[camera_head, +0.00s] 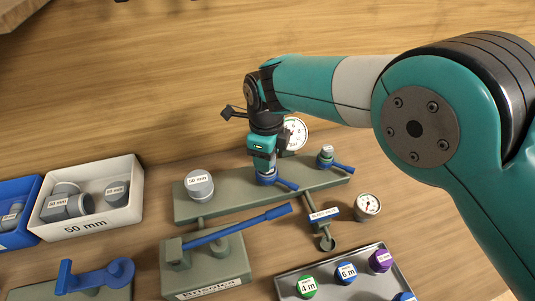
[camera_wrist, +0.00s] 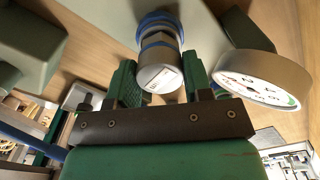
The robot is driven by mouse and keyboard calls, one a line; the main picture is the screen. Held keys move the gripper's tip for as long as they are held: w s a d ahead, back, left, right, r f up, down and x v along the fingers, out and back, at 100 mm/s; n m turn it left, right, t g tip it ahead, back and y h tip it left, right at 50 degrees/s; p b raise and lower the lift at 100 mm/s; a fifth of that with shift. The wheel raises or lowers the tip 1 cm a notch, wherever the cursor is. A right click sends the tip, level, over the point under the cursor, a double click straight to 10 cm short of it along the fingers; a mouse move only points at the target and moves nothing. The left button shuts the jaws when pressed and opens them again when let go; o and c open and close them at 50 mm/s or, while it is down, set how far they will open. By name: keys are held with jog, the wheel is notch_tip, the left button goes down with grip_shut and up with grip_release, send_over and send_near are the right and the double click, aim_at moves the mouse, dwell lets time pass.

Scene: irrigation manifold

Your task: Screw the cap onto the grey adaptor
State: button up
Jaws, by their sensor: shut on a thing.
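In the wrist view, a grey fitting (camera_wrist: 159,74) with a white label on its end sits between the two green fingers of my gripper (camera_wrist: 159,88). A blue ring (camera_wrist: 157,22) surrounds its far end. I cannot tell whether this is the cap, the grey adaptor or both together. In the head view, my gripper (camera_head: 264,160) points down over the middle outlet of the green manifold (camera_head: 232,200), just above a blue valve handle (camera_head: 284,184); it hides the fitting there. Another grey fitting (camera_head: 199,184), labelled 50 mm, stands upright on the manifold's left end.
A gauge (camera_head: 295,134) stands close behind my gripper. A smaller valve (camera_head: 326,155) is to the right, another gauge (camera_head: 367,206) in front. A long blue lever (camera_head: 235,227) crosses the front. A white bin (camera_head: 88,222) holds grey fittings; a tray (camera_head: 318,270) holds coloured caps.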

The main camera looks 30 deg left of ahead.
jog(key=shift+a+r+m, duration=0.1)
jog(key=shift+m, duration=0.2)
jog(key=m, duration=0.4)
jog(key=o, duration=1.2)
jog(key=shift+o, duration=1.1)
jog(key=shift+r+p, duration=2.25)
jog(key=shift+r, duration=1.5)
